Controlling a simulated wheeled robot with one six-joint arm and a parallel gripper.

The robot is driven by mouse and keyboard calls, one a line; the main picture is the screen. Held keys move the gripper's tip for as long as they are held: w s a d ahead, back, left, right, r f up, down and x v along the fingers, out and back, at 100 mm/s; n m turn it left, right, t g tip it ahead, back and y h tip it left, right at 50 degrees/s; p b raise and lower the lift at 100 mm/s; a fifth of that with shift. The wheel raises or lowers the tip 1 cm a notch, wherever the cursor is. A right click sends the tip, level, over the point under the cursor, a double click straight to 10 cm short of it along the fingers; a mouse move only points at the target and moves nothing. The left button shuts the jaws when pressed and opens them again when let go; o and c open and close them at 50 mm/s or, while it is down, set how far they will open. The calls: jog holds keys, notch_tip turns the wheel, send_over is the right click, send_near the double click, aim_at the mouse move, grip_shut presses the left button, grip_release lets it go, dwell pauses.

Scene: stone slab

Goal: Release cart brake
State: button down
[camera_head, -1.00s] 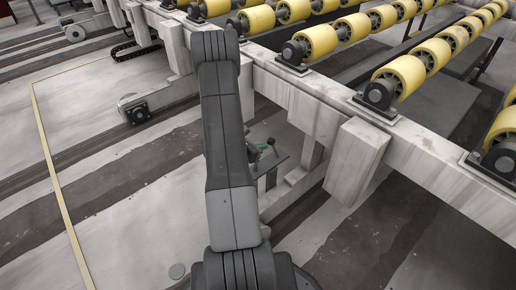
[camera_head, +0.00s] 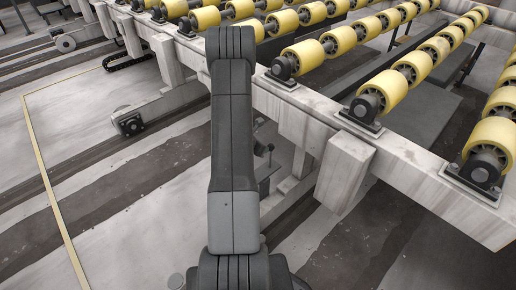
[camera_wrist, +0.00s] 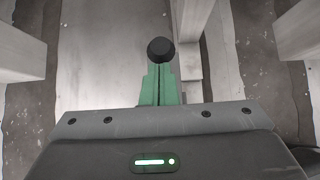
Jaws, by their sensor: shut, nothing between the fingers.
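The cart's brake lever shows as a round black knob (camera_wrist: 161,50) at the upper middle of the wrist view. My gripper (camera_wrist: 160,72) is shut, with its green fingers together and empty. The fingertips are right below the knob in the picture; I cannot tell whether they touch it. The lever's shaft is hidden behind the knob and fingers. In the head view, a small dark lever end (camera_head: 270,148) shows just right of my arm, beside the cart frame. My gripper is hidden behind the arm there.
The pale cart frame (camera_head: 400,160) carries rows of yellow rollers (camera_head: 382,90) on the right. A thick square post (camera_head: 343,172) hangs from its near beam, right of the lever. Open floor (camera_head: 130,225) lies to the left, with a yellow line (camera_head: 47,185).

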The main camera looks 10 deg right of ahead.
aim_at(272, 144)
jog(key=d+p, duration=0.1)
jog(key=w+r+y+p, duration=0.1)
jog(key=p, duration=0.1)
jog(key=shift+d+g, duration=0.4)
jog(key=w+d+y+p, duration=0.1)
jog(key=p, duration=0.2)
jog(key=shift+d+g, duration=0.1)
jog(key=shift+g, duration=0.3)
jog(key=shift+w+d+f+p, duration=0.2)
jog(key=shift+w+d+p, duration=0.15)
jog(key=shift+d+p, duration=0.2)
jog(key=shift+d, duration=0.1)
jog(key=shift+w+d+r, duration=0.15)
jog(key=shift+w+d, duration=0.05)
jog(key=p+v, duration=0.5)
jog(key=v, duration=0.5)
jog(key=shift+d+p, duration=0.2)
jog(key=shift+p, duration=0.1)
